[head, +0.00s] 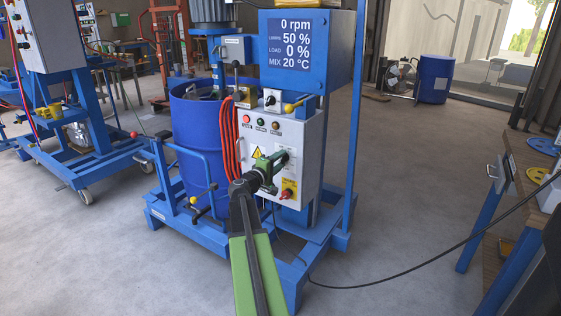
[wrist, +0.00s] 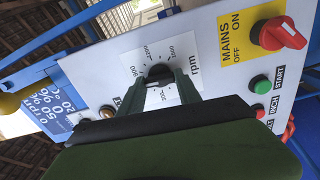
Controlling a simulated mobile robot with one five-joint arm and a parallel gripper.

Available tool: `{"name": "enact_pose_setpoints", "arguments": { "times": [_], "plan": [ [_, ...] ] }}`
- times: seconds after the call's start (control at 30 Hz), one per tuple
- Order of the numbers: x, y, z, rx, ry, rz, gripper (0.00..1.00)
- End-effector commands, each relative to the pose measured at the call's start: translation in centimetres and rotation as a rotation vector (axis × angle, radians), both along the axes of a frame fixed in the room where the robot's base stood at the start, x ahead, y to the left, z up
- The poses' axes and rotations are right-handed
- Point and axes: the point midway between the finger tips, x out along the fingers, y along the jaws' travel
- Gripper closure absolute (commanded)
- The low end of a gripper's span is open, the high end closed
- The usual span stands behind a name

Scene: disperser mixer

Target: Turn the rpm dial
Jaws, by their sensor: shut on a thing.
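The rpm dial (wrist: 158,72) is a black knob on a white scale plate marked with numbers and "rpm", at the middle of the wrist view. My gripper (wrist: 162,88) is shut on the knob, one green finger on either side. In the head view my gripper (head: 284,157) reaches the front of the light grey control box (head: 306,150) and hides the dial there. The blue display (head: 293,44) above reads 0 rpm, 50 %, load 0 % and mix 20 °C.
The red mains switch (wrist: 280,36) on its yellow plate and a green start button (wrist: 260,84) sit near the dial. A blue drum (head: 193,135) stands left of the box, beside hanging orange cable (head: 229,142). A workbench (head: 530,180) stands at right; open floor lies between.

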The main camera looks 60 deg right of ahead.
Motion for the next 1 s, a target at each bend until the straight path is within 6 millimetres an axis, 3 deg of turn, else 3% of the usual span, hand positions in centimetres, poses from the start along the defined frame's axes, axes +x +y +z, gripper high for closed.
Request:
{"name": "enact_pose_setpoints", "arguments": {
  "times": [0.5,1.0],
  "plan": [
    [0.05,0.17,-0.19,0.006,0.408,0.001,1.00],
    [0.05,0.19,-0.23,0.007,0.542,0.002,1.00]
  ]
}}
